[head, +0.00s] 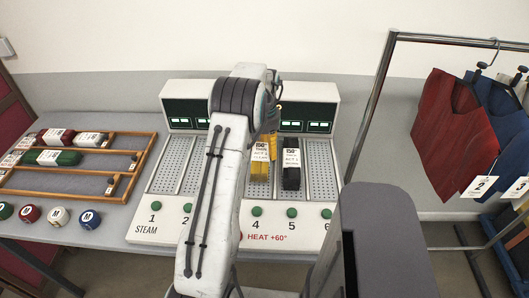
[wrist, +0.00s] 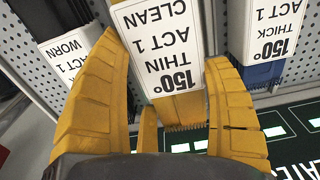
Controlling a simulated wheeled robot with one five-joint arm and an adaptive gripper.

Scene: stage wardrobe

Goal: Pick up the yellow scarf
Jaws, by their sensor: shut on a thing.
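The yellow scarf (head: 259,171) lies folded in slot 4 of the steam unit in the head view, with a white tag around it. In the wrist view the yellow scarf (wrist: 184,108) sits between my fingers, its tag reading 150°, THIN, ACT 1, CLEAN upside down. My gripper (wrist: 163,50) has yellow fingers, one on each side of the scarf, and is shut on it. In the head view my gripper (head: 272,142) is mostly hidden by my arm, at the scarf's far end. I cannot tell whether the scarf is clear of the slot floor.
A black folded piece (head: 291,177) lies in slot 5, close beside the scarf. A blue piece (wrist: 262,74), tagged THICK, lies on the other side. The steam unit (head: 152,222) has raised dividers and a back panel. A wooden rack (head: 112,166) stands left, a clothes rail (head: 378,88) right.

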